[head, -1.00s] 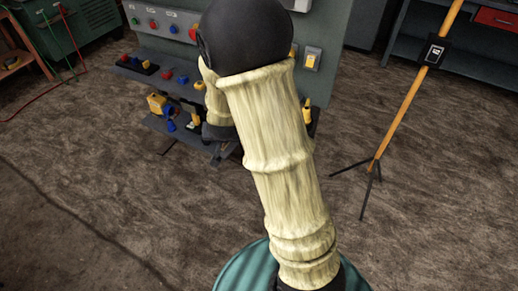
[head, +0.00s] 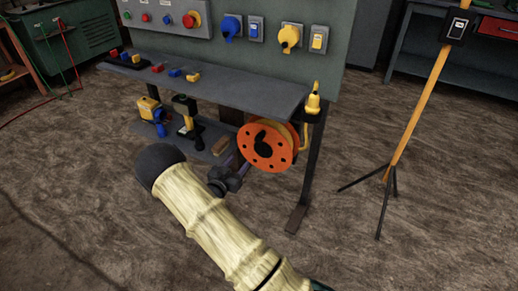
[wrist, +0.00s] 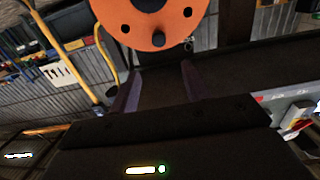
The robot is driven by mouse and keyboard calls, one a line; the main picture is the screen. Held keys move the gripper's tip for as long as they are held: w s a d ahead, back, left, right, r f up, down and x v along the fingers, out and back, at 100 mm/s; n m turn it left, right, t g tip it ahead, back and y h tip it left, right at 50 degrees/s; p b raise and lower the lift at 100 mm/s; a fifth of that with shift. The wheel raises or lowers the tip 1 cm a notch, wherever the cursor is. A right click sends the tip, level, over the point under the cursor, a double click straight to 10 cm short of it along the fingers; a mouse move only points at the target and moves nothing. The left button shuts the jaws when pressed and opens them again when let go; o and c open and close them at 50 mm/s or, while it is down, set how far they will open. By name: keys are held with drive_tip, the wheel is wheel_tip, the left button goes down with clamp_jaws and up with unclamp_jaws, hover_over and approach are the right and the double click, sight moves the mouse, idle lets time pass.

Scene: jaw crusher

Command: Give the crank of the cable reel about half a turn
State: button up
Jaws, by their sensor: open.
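The cable reel (head: 284,158) is an orange disc with round holes, mounted under the right end of the grey bench shelf. Its black crank (head: 263,146) shows at the middle of the disc in the head view. In the wrist view the orange disc (wrist: 115,16) fills the top, and a black knob (wrist: 158,39) stands near its lower rim. My gripper (head: 241,165) is just left of the reel, partly in front of it. In the wrist view its two purplish fingers (wrist: 158,82) are apart with nothing between them, below the knob.
The grey shelf (head: 230,86) lies above the reel, with a dark bench leg (head: 313,165) to its right. A yellow plug (head: 314,98) hangs beside it. A yellow-and-black drill (head: 186,115) stands on the lower shelf. A tripod pole (head: 413,122) stands at the right. Floor in front is clear.

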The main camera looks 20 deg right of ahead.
sight(257, 140)
drive_tip(key=shift+f, duration=0.1)
drive_tip(key=shift+d, duration=0.1)
drive_tip(key=b+x, duration=0.4)
drive_tip(key=x, duration=1.2)
drive_tip(key=shift+d, duration=0.15)
drive_tip(key=shift+w+d, duration=0.35)
clamp_jaws()
